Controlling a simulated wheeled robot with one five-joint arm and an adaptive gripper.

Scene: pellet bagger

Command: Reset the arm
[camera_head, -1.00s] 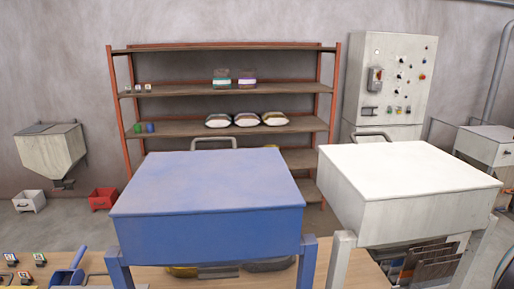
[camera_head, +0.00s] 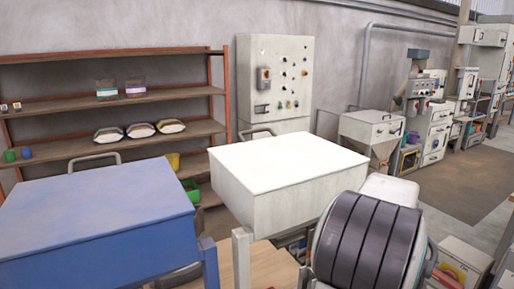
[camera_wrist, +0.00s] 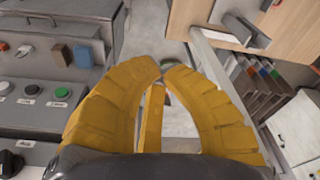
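My gripper (camera_wrist: 163,68) shows in the wrist view, with two yellow curved fingers. Their tips come together at the middle of the picture, and nothing is seen held between them. A narrow yellow part shows between the fingers lower down. The gripper's fingers are not seen in the head view.
A grey panel with buttons (camera_wrist: 60,74) is at the left of the wrist view; a wooden unit (camera_wrist: 290,30) is at the upper right. In the head view, a blue box-shaped hopper (camera_head: 100,210) and a white one (camera_head: 285,165) stand before shelves (camera_head: 110,107). Open floor (camera_head: 460,180) lies right.

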